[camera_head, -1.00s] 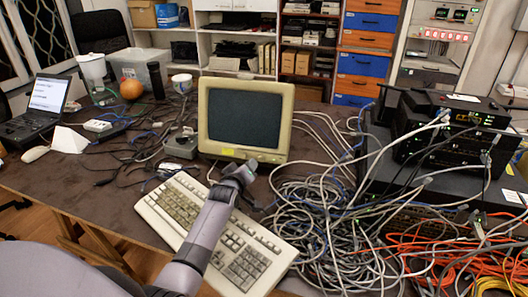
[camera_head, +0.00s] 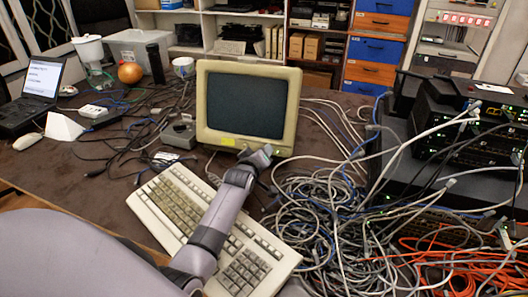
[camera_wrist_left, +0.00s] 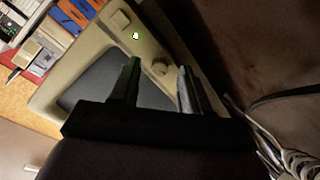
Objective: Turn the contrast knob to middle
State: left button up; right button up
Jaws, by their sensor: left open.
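The beige CRT monitor (camera_head: 291,112) stands on the desk with a dark screen. In the head view my left gripper (camera_head: 262,157) is at the monitor's lower right front edge and hides the knob there. My right gripper is not in view.
A beige keyboard (camera_head: 171,207) lies under my left arm, in front of the monitor. A large heap of grey cables (camera_head: 325,215) lies to the right, beside black network equipment (camera_head: 462,125). A small grey box (camera_head: 179,135) sits left of the monitor.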

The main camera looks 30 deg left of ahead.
pick_arm(q)
jog(key=shift+w+a+f, duration=0.1)
jog(key=shift+w, duration=0.2)
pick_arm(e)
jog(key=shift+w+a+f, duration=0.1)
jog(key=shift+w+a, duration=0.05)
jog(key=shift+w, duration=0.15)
pick_arm(q)
jog(key=shift+c, duration=0.8)
grip_shut()
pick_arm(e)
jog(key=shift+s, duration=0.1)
